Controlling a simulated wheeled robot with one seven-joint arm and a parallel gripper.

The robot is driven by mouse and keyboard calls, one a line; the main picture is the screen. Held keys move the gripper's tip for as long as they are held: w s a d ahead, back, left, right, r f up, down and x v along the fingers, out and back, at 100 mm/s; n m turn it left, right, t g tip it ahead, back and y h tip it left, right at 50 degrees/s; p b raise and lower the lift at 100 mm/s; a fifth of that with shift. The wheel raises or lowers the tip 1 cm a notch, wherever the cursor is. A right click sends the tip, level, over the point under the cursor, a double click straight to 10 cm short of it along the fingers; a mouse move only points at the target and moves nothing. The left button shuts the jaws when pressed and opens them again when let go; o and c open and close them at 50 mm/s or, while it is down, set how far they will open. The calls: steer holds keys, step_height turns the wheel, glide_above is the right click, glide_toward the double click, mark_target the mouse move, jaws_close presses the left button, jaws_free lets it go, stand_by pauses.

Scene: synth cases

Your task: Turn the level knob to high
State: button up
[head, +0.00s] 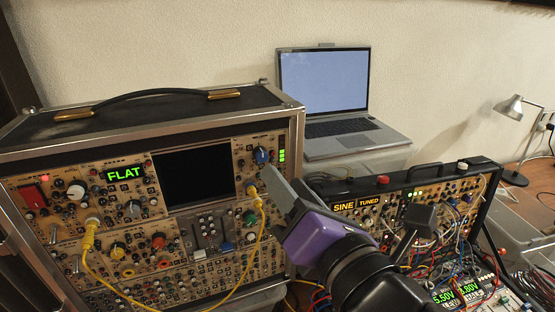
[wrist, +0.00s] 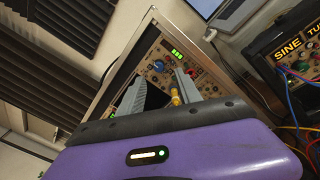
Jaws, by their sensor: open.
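A blue knob (head: 261,156) is on the upper right of the left synth case's panel, beside a small lit green bar display (head: 282,155). No readable label tells me that it is the level knob. The blue knob (wrist: 158,67) and green display (wrist: 177,54) also show in the wrist view, beyond my fingertips. My gripper (head: 280,195) is open, in front of the panel's right side, a little below the blue knob in the head view. In the wrist view my gripper (wrist: 160,86) has its fingers apart, with no knob held. Its fingers hide part of the panel.
A yellow cable (head: 255,200) plugs in just below the blue knob, close to my gripper. A second synth case (head: 430,172) with many cables stands right. A laptop (head: 325,80) sits behind.

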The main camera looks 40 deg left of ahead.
mark_target(264, 158)
steer(key=p+x, duration=0.2)
steer(key=x, duration=0.5)
steer(key=shift+a, duration=0.2)
jaws_close()
